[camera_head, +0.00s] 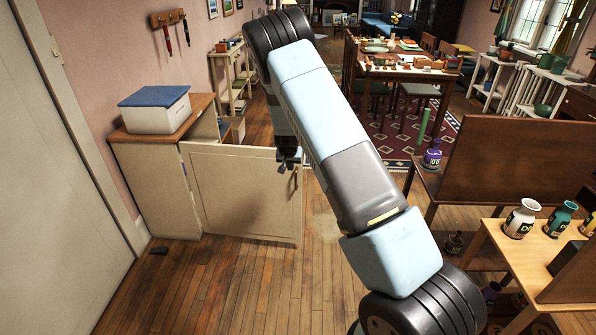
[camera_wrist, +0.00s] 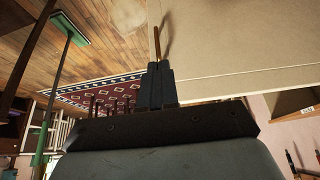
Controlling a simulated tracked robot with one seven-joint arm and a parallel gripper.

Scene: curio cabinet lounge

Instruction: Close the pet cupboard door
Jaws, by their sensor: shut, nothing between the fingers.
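The pet cupboard (camera_head: 155,190) stands against the left wall in the head view, with a wooden top. Its cream door (camera_head: 235,195) is swung wide open, out into the room. My gripper (camera_head: 288,164) is at the upper part of the door near its free edge, the right one in the head view. In the wrist view the door (camera_wrist: 235,45) fills the upper right. My gripper (camera_wrist: 160,68) is shut and empty there, close to the door face. A thin brown bar shows just beyond the fingertips; I cannot tell whether they touch it. My arm hides part of the floor.
A white box with a blue lid (camera_head: 155,108) sits on the cupboard top. Bottles (camera_head: 522,218) stand on a wooden table at right. The floor before the door (camera_head: 225,285) is clear.

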